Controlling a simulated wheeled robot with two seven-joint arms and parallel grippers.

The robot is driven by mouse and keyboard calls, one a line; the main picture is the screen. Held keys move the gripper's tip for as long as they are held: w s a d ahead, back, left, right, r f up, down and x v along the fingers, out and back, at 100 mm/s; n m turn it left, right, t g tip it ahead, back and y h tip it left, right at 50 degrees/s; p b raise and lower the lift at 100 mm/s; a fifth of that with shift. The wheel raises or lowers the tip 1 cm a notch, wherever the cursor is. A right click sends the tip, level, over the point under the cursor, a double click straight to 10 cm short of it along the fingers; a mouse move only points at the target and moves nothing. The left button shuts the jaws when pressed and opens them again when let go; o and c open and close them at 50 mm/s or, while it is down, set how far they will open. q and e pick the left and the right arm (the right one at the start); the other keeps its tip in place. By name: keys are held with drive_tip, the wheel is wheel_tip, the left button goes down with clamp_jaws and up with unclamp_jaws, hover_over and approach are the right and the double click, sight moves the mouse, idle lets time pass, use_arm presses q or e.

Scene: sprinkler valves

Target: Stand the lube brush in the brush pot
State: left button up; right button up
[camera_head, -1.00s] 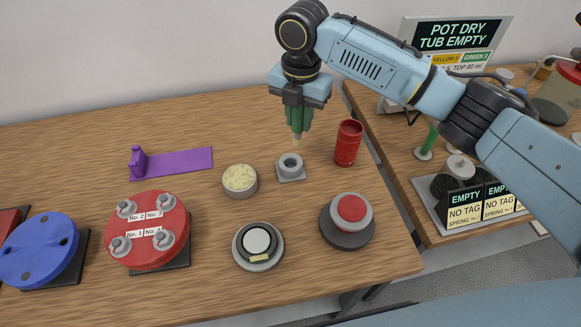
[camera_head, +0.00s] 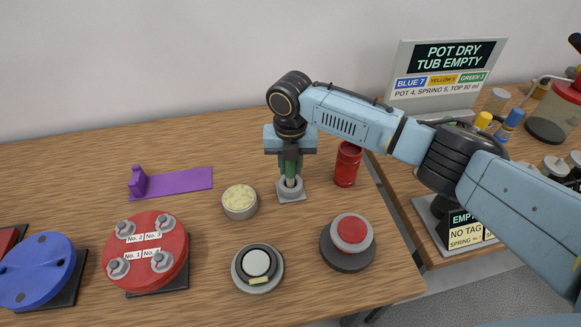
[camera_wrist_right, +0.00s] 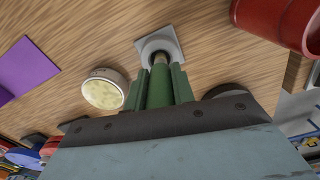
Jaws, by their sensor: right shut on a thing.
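My right gripper (camera_head: 290,173) is upright and shut on the lube brush (camera_wrist_right: 159,84), whose green handle shows between the fingers in the right wrist view. The brush points down. The grey brush pot (camera_head: 291,192), a round socket on a square base, is directly below the gripper. In the right wrist view the brush's lower end meets the mouth of the pot (camera_wrist_right: 171,45). Its tip is hidden inside or behind the rim, so I cannot tell how deep it sits. My left gripper is not in view.
A tub of pale yellow grease (camera_head: 240,203) stands left of the pot and a red cup (camera_head: 347,165) right of it. A red button (camera_head: 351,232) and a grey round fixture (camera_head: 257,267) are in front. A purple holder (camera_head: 172,182) lies at left.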

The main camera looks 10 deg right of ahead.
drive_tip(key=shift+f, duration=0.6)
drive_tip(key=shift+f, duration=0.2)
drive_tip(key=o, duration=1)
drive_tip(key=shift+r, duration=0.1)
wheel_tip(320, 180, up, 12)
drive_tip(key=shift+r+p, duration=0.15)
drive_tip(key=shift+p, duration=0.15)
